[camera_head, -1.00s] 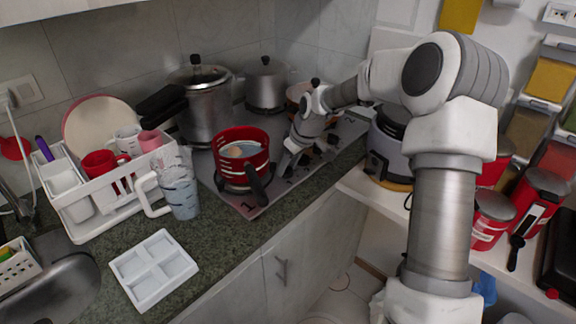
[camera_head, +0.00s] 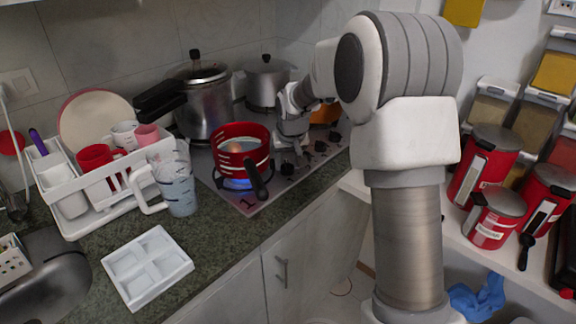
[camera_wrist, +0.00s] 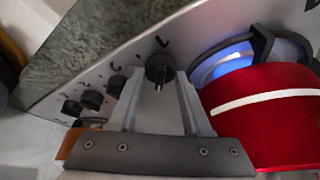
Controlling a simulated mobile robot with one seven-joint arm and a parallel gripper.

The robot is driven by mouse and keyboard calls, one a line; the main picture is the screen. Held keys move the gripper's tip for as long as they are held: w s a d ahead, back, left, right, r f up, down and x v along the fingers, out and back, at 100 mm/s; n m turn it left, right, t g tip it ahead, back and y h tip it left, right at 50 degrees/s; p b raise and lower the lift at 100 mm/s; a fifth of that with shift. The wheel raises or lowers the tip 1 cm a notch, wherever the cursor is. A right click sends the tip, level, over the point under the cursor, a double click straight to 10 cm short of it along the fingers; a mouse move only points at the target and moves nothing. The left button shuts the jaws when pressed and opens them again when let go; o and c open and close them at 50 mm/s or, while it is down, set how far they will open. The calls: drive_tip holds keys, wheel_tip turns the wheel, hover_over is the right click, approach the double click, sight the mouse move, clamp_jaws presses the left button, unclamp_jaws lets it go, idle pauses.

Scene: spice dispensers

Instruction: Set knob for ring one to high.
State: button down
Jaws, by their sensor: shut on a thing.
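My gripper (camera_head: 287,160) is over the stove's control strip, right of the red pot. In the wrist view its two fingers (camera_wrist: 158,80) are closed around a dark round knob (camera_wrist: 158,66), one finger on each side. The head view does not show the gripped knob clearly. The stove (camera_head: 222,192) has a "1" printed at its front corner. The red pot (camera_head: 241,145) sits on the burner there, and a blue glow (camera_head: 236,183) shows beneath it. The glow also shows in the wrist view (camera_wrist: 222,62) beside the red pot (camera_wrist: 265,110).
More knobs (camera_wrist: 92,99) line the strip left of my fingers. A pressure cooker (camera_head: 205,105) stands behind, a clear jug (camera_head: 178,190) to the left.

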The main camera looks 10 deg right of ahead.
drive_tip(key=shift+m+h, duration=0.3)
drive_tip(key=shift+m, duration=0.3)
drive_tip(key=shift+c, duration=1.8)
unclamp_jaws()
drive_tip(key=shift+n, duration=0.3)
